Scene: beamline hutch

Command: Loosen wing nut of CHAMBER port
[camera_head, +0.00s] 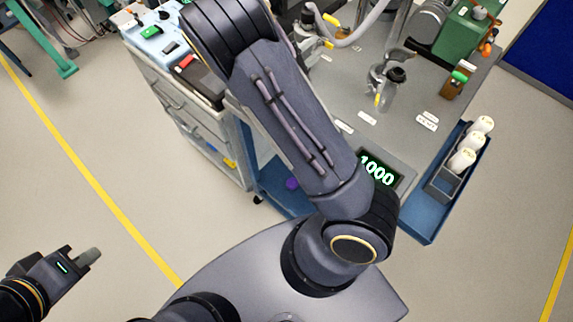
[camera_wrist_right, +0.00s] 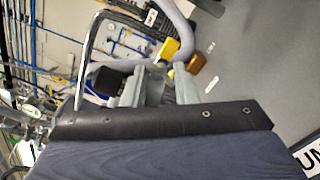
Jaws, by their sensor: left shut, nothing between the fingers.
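No CHAMBER label can be read and no wing nut can be made out for certain. Metal fittings with yellow parts (camera_head: 331,19) stand at the back of the grey bench top, beside a grey hose. A yellow part (camera_wrist_right: 171,48) shows in the right wrist view, just beyond my right gripper (camera_wrist_right: 160,78). The right fingers are apart, with no clear hold on anything; the space between them is partly unclear. In the head view my right arm hides this gripper. My left gripper (camera_head: 92,256) is shut and empty, over open floor at the lower left.
A metal fitting with a black knob (camera_head: 396,75) stands on the bench top (camera_head: 345,88). A lit display (camera_head: 379,171) reads 1000. A blue tray (camera_head: 425,215) with white-capped bottles (camera_head: 462,160) hangs at the right edge. A drawer cabinet (camera_head: 190,120) stands left. Floor at left is clear.

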